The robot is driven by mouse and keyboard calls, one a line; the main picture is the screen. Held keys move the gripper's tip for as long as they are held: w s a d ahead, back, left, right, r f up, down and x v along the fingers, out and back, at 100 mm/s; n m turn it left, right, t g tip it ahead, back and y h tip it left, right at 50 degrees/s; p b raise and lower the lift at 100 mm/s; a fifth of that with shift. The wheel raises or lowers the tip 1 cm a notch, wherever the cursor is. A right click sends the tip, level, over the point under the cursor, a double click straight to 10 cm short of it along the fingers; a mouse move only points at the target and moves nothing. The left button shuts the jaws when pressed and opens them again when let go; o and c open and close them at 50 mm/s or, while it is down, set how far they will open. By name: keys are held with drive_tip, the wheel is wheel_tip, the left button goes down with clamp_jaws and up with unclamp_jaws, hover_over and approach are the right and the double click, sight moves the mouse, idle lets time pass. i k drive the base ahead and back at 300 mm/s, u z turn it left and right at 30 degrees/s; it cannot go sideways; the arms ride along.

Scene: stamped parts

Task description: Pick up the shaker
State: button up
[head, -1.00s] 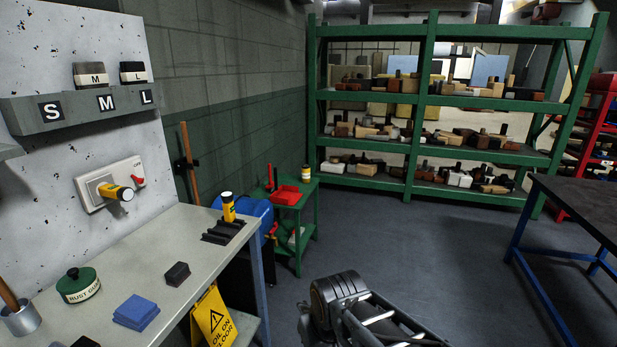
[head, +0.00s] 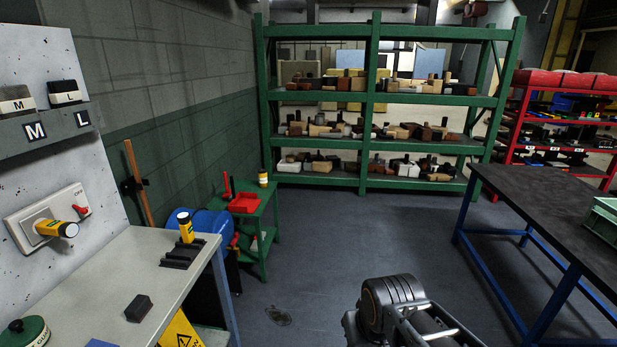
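No label in view reads shaker. Part of my arm shows at the bottom, right of centre, over the floor. My gripper's fingertips are not in view, and my arm is well apart from all these cylinders.
The grey bench (head: 95,291) at left holds a dark block (head: 139,308) and a green-lidded tin (head: 24,334). A yellow sign (head: 181,333) stands by it.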

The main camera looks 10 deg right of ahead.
sight(262, 174)
drive_tip(key=z, duration=0.3)
drive_tip(key=i, duration=6.05)
drive_tip(key=u, duration=4.6)
drive_tip(key=i, duration=0.5)
